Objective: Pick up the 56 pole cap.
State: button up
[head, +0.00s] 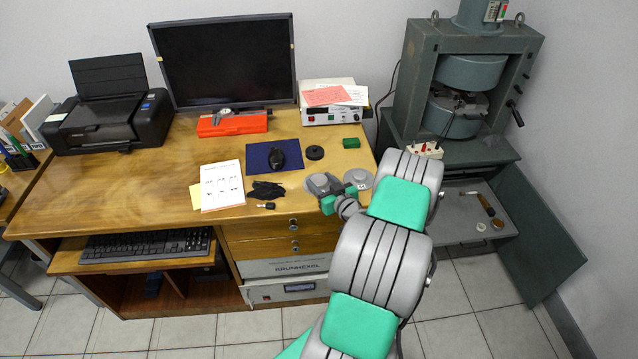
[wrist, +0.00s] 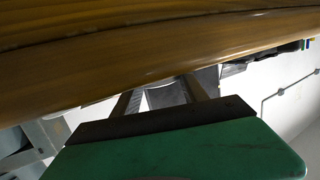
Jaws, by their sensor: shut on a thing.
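Two round grey pole caps lie at the right front of the wooden desk in the head view, a left one (head: 318,183) and a right one (head: 358,178). The right one bears a small pale tag; I cannot read a number on either. My gripper is at the desk's front edge by the caps, its fingertips hidden by my wrist in the head view. In the wrist view my gripper (wrist: 162,94) has its two fingers apart around a pale grey thing (wrist: 166,96), mostly hidden, which looks like a pole cap. I cannot tell which cap it is.
The desk edge (wrist: 120,70) fills the top of the wrist view, very close. A black glove (head: 267,190), a blue mat (head: 262,157), a black disc (head: 315,152) and a green block (head: 351,143) lie nearby. The magnet (head: 462,95) stands at the right.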

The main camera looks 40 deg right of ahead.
grip_shut()
jog(key=shift+r, duration=0.1)
dwell(0.3)
jog(key=shift+r, duration=0.1)
